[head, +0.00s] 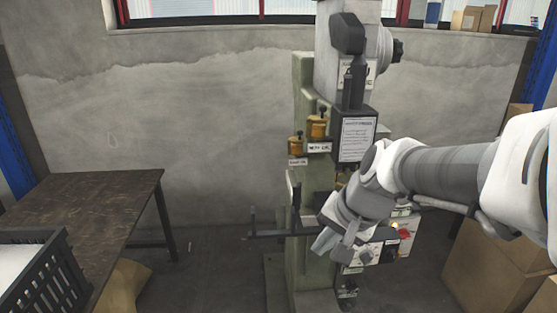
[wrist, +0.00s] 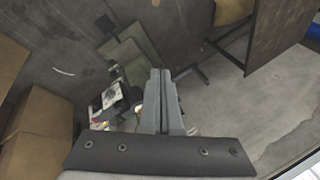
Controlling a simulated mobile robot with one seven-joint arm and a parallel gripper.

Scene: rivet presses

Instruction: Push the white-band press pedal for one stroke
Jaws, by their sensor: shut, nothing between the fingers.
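A green press (head: 308,210) with a grey motor head stands against the wall in the middle of the head view. My gripper (head: 323,243) is in front of its lower column, partly hidden by my own wrist. In the wrist view my gripper (wrist: 160,72) is shut and empty, its two grey fingers side by side. Green parts of the press (wrist: 127,58) show beyond and left of the fingertips there. I cannot make out a white band or a pedal for certain; my arm covers part of the press's lower front.
A dark table (head: 85,208) with a black crate (head: 62,275) stands at the left. Cardboard boxes (head: 492,262) are stacked at the right. A dark bar (head: 270,233) sticks out left from the press. The floor between table and press is open.

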